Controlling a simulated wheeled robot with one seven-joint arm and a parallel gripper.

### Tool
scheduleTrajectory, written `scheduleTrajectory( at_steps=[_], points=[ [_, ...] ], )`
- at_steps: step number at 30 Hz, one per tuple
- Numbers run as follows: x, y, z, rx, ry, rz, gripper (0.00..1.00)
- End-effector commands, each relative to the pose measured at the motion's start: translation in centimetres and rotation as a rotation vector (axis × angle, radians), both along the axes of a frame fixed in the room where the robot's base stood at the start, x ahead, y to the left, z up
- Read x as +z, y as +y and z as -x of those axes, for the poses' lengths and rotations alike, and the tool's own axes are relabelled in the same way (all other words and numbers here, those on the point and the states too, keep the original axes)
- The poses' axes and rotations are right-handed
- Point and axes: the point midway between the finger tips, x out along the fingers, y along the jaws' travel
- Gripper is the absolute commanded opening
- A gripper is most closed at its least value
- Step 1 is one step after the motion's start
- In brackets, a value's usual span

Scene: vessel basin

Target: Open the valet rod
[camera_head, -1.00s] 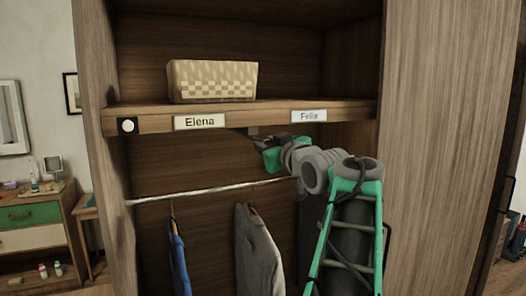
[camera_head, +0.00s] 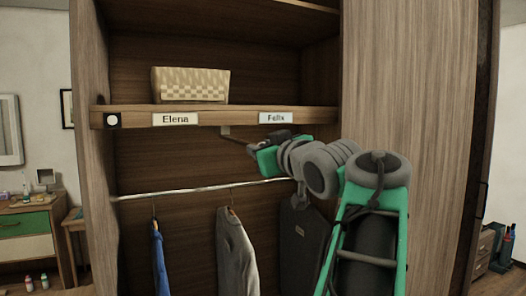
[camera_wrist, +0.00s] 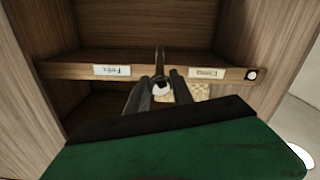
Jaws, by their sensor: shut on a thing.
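The valet rod (camera_head: 237,136) is a thin dark bar reaching out from a small mount (camera_head: 224,131) under the front edge of the shelf, between the two name labels. My gripper (camera_head: 252,147) is at the rod's outer end, in front of and below the shelf, shut on it. In the wrist view, which is upside down, the rod (camera_wrist: 160,58) runs between my two dark fingers (camera_wrist: 160,86). A pale round end shows there. How firmly the fingers touch the rod is hard to see.
The shelf (camera_head: 138,118) carries labels Elena (camera_head: 175,119) and Felix (camera_head: 275,118) and a woven basket (camera_head: 190,85). Below, a blue garment (camera_head: 157,258) and a grey one (camera_head: 236,255) hang from a rail (camera_head: 180,191).

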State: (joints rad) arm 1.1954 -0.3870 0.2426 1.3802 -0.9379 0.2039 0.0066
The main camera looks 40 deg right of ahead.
Motion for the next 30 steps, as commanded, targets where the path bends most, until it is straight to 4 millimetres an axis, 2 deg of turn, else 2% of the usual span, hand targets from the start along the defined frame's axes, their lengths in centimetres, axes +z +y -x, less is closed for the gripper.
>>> scheduleTrajectory(
  at_steps=[6, 7, 14, 23, 26, 30],
  points=[
    [0.0, 0.0, -0.1, 0.000, -0.001, -0.002, 0.00],
    [0.0, 0.0, -0.1, 0.001, 0.000, -0.002, 0.30],
    [0.0, 0.0, -0.1, 0.001, -0.001, -0.001, 0.48],
    [0.0, 0.0, 0.2, -0.002, -0.001, 0.000, 0.50],
    [0.0, 0.2, 1.4, -0.006, -0.002, 0.004, 0.50],
    [0.0, 0.9, 4.1, -0.009, -0.003, 0.003, 0.50]
  ],
)
